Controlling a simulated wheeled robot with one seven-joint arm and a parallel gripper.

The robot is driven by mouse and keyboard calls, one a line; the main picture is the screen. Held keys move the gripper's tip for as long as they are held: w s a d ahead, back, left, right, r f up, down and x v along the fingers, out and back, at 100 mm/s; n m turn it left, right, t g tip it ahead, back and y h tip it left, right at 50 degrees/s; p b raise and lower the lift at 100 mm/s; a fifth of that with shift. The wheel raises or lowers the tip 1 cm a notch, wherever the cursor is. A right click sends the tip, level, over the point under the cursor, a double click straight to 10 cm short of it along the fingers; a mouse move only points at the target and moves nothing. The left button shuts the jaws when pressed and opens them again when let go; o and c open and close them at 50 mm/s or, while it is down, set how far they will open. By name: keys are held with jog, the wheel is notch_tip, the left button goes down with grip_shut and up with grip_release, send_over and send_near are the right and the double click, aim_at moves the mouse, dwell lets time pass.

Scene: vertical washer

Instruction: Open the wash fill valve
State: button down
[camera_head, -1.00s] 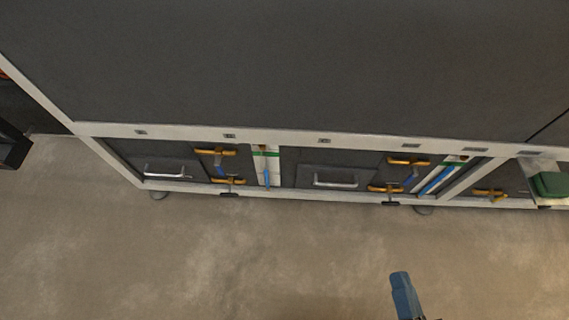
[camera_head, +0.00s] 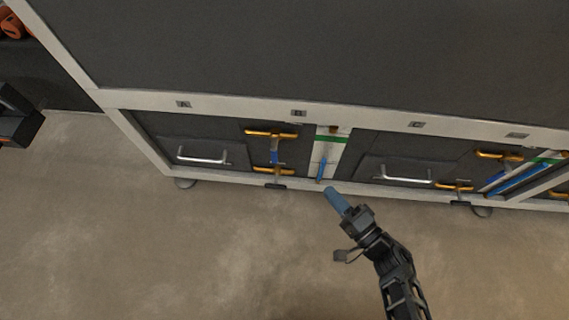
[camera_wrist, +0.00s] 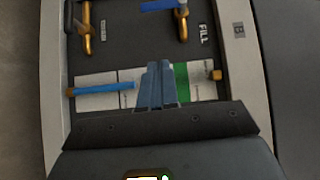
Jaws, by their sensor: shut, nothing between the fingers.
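A yellow valve handle marked FILL (camera_wrist: 182,22) shows at the top of the wrist view, with a blue lever (camera_wrist: 160,5) beside it. In the head view, the upper yellow handle (camera_head: 270,133) sits below plate B, with a blue lever (camera_head: 274,156) beneath it. A lower yellow handle (camera_head: 265,170) is near the frame's bottom rail; it also shows in the wrist view (camera_wrist: 87,28). My gripper (camera_head: 331,192) has blue fingers, shut and empty, right of these handles in the head view. In the wrist view the fingertips (camera_wrist: 158,66) overlap the white panel; the gap to it is unclear.
A white panel with a green band (camera_head: 330,138) and a blue bar (camera_head: 321,168) stands right of the valves. Silver drawer handles (camera_head: 202,155) and further yellow handles (camera_head: 499,155) line the low cabinet. Its bottom rail is near the floor (camera_head: 180,260), which is clear in front.

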aim_at(275, 151)
jog(key=shift+w+a+f, duration=0.3)
jog(key=shift+w+a, duration=0.1)
jog(key=shift+a, duration=0.15)
jog(key=s+a+b+x, duration=0.2)
jog(key=b+x, duration=0.4)
jog(key=x, duration=0.6)
jog(key=shift+w+a, duration=0.25)
jog(key=shift+a, duration=0.15)
